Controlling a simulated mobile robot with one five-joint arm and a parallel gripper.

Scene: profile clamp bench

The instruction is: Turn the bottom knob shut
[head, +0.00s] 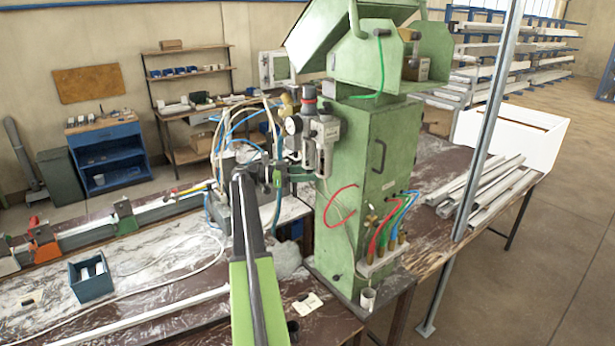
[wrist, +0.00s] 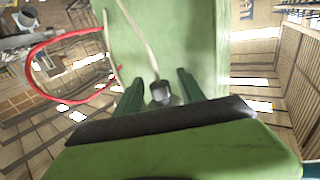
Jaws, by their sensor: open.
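The bottom knob (wrist: 160,92) is a small dark grey cylinder in the wrist view, with a pale thin tube (wrist: 142,38) running from it. The two dark green fingers of my gripper (wrist: 158,88) stand open on either side of it, with a visible gap at each side. In the head view, my gripper (head: 303,177) reaches right to just under the grey filter and regulator unit (head: 321,140) on the left face of the green cabinet (head: 358,190). The knob is too small to make out clearly there. Its turn position cannot be told.
A red hose loop (head: 341,203) hangs on the cabinet below the unit; it also shows in the wrist view (wrist: 35,70). A pressure gauge (head: 293,125) and several hoses crowd the left of the unit. A blue box (head: 91,284) stands on the bench at left.

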